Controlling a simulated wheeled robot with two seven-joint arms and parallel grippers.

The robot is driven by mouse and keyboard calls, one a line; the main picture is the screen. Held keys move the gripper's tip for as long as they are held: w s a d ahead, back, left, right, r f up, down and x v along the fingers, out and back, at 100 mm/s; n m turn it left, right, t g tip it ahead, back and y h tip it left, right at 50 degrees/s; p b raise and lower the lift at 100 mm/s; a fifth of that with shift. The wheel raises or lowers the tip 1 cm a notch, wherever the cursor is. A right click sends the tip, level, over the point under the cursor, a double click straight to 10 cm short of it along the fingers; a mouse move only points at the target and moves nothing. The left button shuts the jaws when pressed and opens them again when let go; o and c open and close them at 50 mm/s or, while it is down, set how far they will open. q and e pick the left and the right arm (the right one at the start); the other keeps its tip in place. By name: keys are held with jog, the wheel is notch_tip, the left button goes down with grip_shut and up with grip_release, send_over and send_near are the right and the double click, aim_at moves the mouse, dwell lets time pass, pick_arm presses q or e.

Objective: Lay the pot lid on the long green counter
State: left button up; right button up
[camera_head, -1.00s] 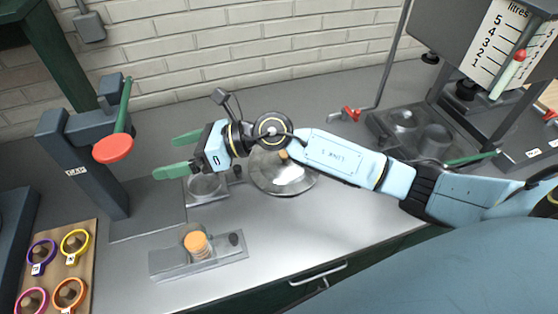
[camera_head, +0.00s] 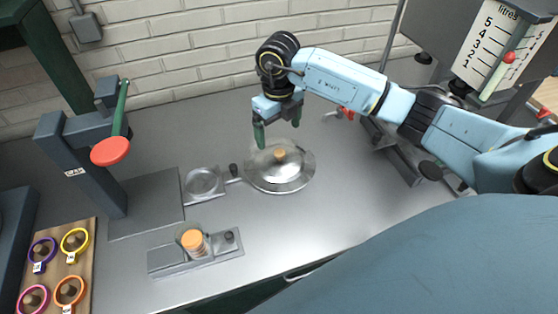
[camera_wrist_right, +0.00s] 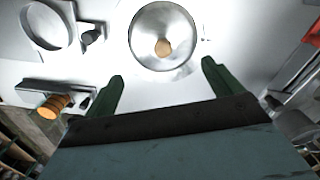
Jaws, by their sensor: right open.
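The pot lid (camera_head: 296,178) is a round, shiny metal dome with an orange-tan knob. It lies knob up on the grey metal worktop. It also shows in the right wrist view (camera_wrist_right: 146,30), ahead of the fingers. My right gripper (camera_head: 277,132) is open and empty, its green fingers pointing down above the lid's far side. In the wrist view its fingers (camera_wrist_right: 160,85) are spread, with the knob beyond them and roughly between them. I cannot pick out a long green counter; a dark green front shows below the worktop edge. My left gripper is not in view.
Left of the lid is a small metal stand with a ring (camera_head: 205,183). A jar with an orange stopper (camera_head: 193,241) stands on a grey block in front. A press with a red disc (camera_head: 110,151) and a board of coloured rings (camera_head: 60,262) are at left.

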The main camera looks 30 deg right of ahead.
aim_at(280, 153)
notch_tip(280, 153, down, 4)
jog(key=shift+f, duration=0.2)
jog(key=f, duration=0.5)
jog(key=shift+w+d+f+p, duration=0.1)
jog(key=shift+w+d+p, duration=0.1)
jog(key=shift+d+p, duration=0.1)
jog(key=shift+s+f, duration=0.1)
jog(key=shift+s, duration=0.1)
grip_shut()
